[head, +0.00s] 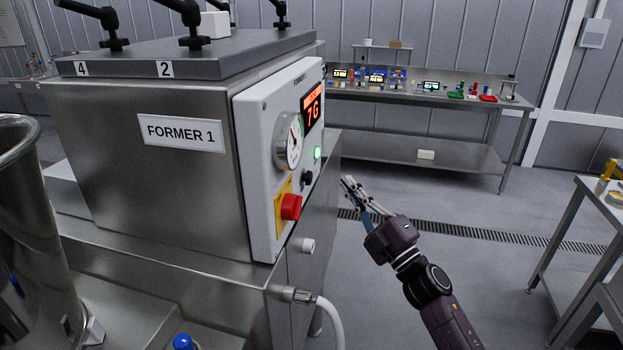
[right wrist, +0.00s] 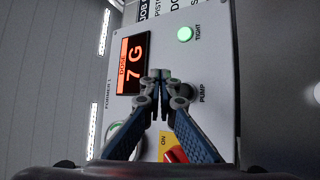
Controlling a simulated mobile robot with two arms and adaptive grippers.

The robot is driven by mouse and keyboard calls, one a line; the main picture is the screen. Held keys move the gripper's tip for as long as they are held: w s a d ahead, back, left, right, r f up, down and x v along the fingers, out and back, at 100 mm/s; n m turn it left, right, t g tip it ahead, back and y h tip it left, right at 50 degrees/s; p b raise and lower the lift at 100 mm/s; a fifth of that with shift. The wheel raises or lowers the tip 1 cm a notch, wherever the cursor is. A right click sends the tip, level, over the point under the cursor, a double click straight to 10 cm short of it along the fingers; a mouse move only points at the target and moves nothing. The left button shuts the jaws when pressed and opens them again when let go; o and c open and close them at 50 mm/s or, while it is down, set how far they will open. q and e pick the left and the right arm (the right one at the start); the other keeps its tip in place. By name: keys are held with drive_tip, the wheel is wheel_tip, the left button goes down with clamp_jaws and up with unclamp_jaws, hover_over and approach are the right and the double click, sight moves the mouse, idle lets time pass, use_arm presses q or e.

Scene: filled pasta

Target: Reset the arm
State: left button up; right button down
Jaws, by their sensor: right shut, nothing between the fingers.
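My right gripper (head: 354,188) is shut and empty. In the head view it stands in the air to the right of the control panel of the machine labelled FORMER 1 (head: 185,180). In the right wrist view its fingertips (right wrist: 159,76) meet in front of the panel (right wrist: 215,60), partly covering it. The panel carries a display reading 7 G (head: 312,110), a lit green lamp (head: 317,153), a dial gauge (head: 291,140), a black knob (head: 307,178) and a red switch (head: 291,206) on a yellow plate. I cannot tell a gap to the panel exactly. My left gripper is not in view.
A steel bench (head: 420,148) with small devices and coloured trays stands at the back. A steel table (head: 600,200) is at the right edge. A white hose (head: 330,318) comes from the machine's lower front. The floor (head: 480,285) between is clear, with a drain grate (head: 470,231).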

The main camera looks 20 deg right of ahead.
drive_tip(key=s+d+f+m+g+h+b, duration=0.1)
drive_tip(key=s+f+m+g+h, duration=0.2)
drive_tip(key=f, duration=1.6)
drive_tip(key=d+f+m+g+h+b, duration=0.1)
drive_tip(key=d+f+m+g+h, duration=0.35)
drive_tip(key=f, duration=1.45)
drive_tip(key=s+a+f+m+g+b, duration=0.1)
drive_tip(key=s+a+f+m, duration=0.1)
drive_tip(key=s+f, duration=0.45)
drive_tip(key=s+a+f+m+g, duration=0.2)
drive_tip(key=s+f, duration=0.1)
drive_tip(key=f, duration=0.7)
drive_tip(key=s+a+f+m+g+b, duration=0.1)
drive_tip(key=s+a+f+g, duration=0.15)
drive_tip(key=s+f, duration=0.7)
drive_tip(key=s+a+f+m+g+b, duration=0.1)
drive_tip(key=s+f+g, duration=0.2)
drive_tip(key=s+f, duration=0.6)
drive_tip(key=s+a+f+g, duration=0.1)
drive_tip(key=s+f, duration=0.1)
drive_tip(key=s, duration=0.6)
drive_tip(key=s+a+f+m+g, duration=0.1)
drive_tip(key=s+a+f+g, duration=0.1)
drive_tip(key=s, duration=0.7)
drive_tip(key=s+a+f+g+y, duration=0.1)
drive_tip(key=s+f, duration=0.3)
drive_tip(key=s, duration=0.4)
drive_tip(key=shift+s+a+m+g+b, duration=0.15)
drive_tip(key=shift+a+m+g+b, duration=0.2)
drive_tip(key=shift+g, duration=0.25)
